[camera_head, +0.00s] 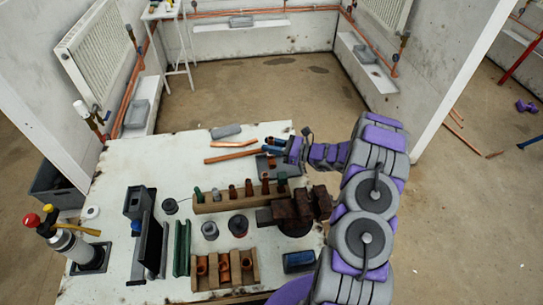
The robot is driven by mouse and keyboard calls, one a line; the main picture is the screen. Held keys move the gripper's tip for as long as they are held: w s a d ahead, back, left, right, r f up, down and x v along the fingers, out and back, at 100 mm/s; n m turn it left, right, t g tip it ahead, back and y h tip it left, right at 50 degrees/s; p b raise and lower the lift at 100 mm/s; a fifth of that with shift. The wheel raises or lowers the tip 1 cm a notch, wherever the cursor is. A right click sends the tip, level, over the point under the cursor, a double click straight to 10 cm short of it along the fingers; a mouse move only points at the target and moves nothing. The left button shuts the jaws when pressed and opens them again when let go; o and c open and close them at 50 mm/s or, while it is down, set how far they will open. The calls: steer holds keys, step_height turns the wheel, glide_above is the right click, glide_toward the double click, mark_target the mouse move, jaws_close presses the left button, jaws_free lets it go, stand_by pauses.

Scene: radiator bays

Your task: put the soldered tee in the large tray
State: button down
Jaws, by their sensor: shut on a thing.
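My gripper (276,146) is at the back right of the white worktable, reaching in from the right. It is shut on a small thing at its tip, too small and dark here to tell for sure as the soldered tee. Just below the gripper is a grey open tray (264,165), partly hidden by the fingers; I cannot tell whether the held thing touches it. Several copper fittings (225,268) stand in a wooden rack at the table's front. I cannot tell for sure which container is the large tray.
The white table (120,190) also bears a long wooden rack (215,206), a rusty vise (300,207), a dark upright plate (152,245) and loose copper pipes (232,143). A gas bottle (65,240) stands at the left. The back left of the table is clear.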

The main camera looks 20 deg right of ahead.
mark_target(272, 162)
steer(key=shift+d+f, duration=0.5)
steer(key=shift+f, duration=0.35)
steer(key=shift+a+f+b, duration=0.25)
steer(key=shift+f+b, duration=0.2)
steer(key=shift+f, duration=0.7)
steer(key=shift+a+f, duration=0.25)
steer(key=shift+a+r, duration=0.1)
steer(key=shift+a, duration=0.1)
steer(key=c, duration=1.3)
jaws_free()
steer(key=shift+d, duration=0.15)
steer(key=shift+o, duration=1.4)
steer(key=shift+d, duration=0.3)
steer(key=shift+o, duration=0.6)
steer(key=shift+a, duration=0.15)
steer(key=shift+a, duration=0.1)
